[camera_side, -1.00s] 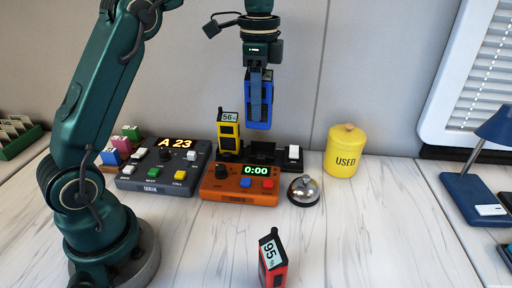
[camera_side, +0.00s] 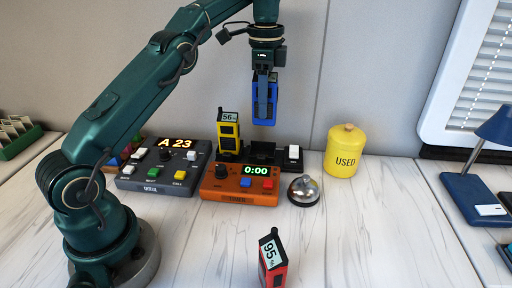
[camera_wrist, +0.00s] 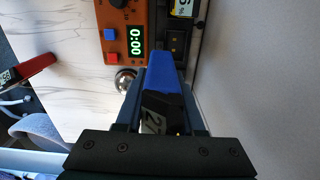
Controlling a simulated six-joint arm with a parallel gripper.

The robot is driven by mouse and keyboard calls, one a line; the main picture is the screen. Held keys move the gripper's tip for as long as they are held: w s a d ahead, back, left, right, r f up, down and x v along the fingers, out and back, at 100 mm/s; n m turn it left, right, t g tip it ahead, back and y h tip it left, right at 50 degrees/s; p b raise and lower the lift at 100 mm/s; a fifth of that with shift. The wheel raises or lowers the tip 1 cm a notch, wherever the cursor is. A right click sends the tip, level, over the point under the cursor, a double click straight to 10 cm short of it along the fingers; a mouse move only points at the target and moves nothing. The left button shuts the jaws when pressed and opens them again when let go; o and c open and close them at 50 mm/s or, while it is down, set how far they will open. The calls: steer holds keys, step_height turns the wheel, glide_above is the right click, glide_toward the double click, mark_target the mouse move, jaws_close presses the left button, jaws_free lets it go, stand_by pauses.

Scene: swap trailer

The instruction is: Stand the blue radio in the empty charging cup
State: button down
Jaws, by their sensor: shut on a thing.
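The blue radio (camera_side: 264,112) hangs upright in my gripper (camera_side: 265,88), above the black charger base (camera_side: 263,152). My gripper is shut on the radio's upper part. In the wrist view the blue radio (camera_wrist: 166,82) shows between the fingers, with a display that seems to read 27. The yellow radio (camera_side: 228,132), reading 56, stands in the charger's left part. The empty charging cup (camera_side: 262,148) is in the middle of the charger, below the blue radio and apart from it. The red radio (camera_side: 271,262), reading 95, stands on the table in front.
An orange timer box (camera_side: 238,190) showing 0:00 sits just in front of the charger. A bell (camera_side: 303,190) and a yellow USED canister (camera_side: 344,152) stand to the right. A grey console (camera_side: 160,172) is at left. The wall is close behind.

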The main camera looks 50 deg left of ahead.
steer(key=shift+w+a+f, duration=0.15)
steer(key=shift+f, duration=0.05)
steer(key=shift+w+a+f, duration=0.25)
steer(key=shift+a+f, duration=0.3)
steer(key=shift+f, duration=0.25)
steer(key=shift+s, duration=0.25)
steer(key=shift+a+f, duration=0.15)
steer(key=shift+w+a+f+n, duration=0.15)
steer(key=shift+w+a+f, duration=0.1)
steer(key=shift+w+f, duration=0.25)
steer(key=shift+w+a+f+n, duration=0.15)
steer(key=shift+w+a+f, duration=0.1)
steer(key=shift+f, duration=0.4)
steer(key=shift+f, duration=0.1)
steer(key=shift+f, duration=2.8)
